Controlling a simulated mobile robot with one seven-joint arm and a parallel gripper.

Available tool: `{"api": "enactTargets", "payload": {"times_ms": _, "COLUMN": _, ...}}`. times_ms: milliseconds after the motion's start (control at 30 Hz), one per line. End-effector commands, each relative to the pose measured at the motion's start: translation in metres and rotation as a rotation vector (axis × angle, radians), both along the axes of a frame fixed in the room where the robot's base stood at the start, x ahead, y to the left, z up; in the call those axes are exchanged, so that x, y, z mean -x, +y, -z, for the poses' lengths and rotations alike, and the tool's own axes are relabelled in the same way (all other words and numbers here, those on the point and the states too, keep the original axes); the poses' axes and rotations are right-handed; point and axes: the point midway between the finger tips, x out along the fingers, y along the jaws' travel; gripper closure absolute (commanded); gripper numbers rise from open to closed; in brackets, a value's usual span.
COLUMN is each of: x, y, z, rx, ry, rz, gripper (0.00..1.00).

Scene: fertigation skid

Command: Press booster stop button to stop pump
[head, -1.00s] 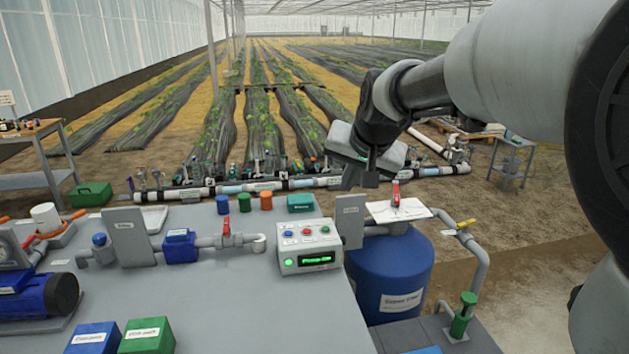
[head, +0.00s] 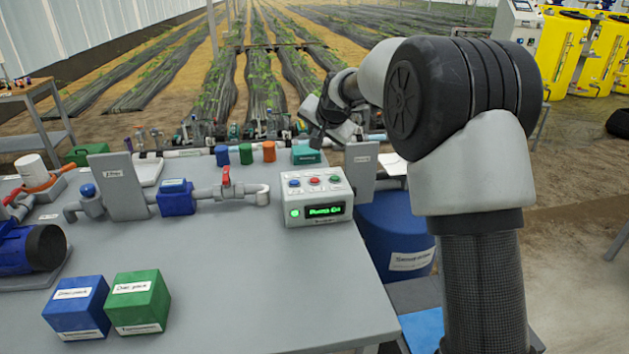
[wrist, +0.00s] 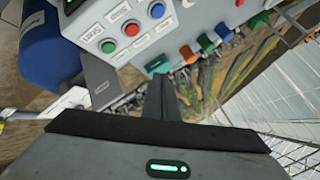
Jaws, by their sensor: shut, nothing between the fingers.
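The wrist view shows the red button (wrist: 132,29) between the green and blue ones; the small labels are not clearly legible. My gripper (head: 318,138) is shut and empty, above and behind the box, apart from the buttons. Its fingers (wrist: 160,97) show in the wrist view.
A grey upright panel (head: 361,168) stands right of the box, with a blue tank (head: 396,235) beyond the table edge. Left of the box is a pipe with a red-handled valve (head: 226,180). Several coloured caps stand behind. Blue and green packs (head: 140,303) sit in front; the table's middle is clear.

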Motion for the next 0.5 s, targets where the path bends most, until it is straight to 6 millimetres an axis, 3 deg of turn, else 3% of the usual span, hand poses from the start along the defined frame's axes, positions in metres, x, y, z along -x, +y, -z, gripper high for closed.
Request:
{"api": "enactTargets", "payload": {"times_ms": 267, "x": 0.0, "y": 0.0, "z": 0.015, "rx": 0.001, "ry": 0.001, "rz": -0.001, "gripper": 1.0}}
{"api": "enactTargets", "payload": {"times_ms": 500, "x": 0.0, "y": 0.0, "z": 0.047, "rx": 0.001, "ry": 0.001, "rz": -0.001, "gripper": 1.0}}
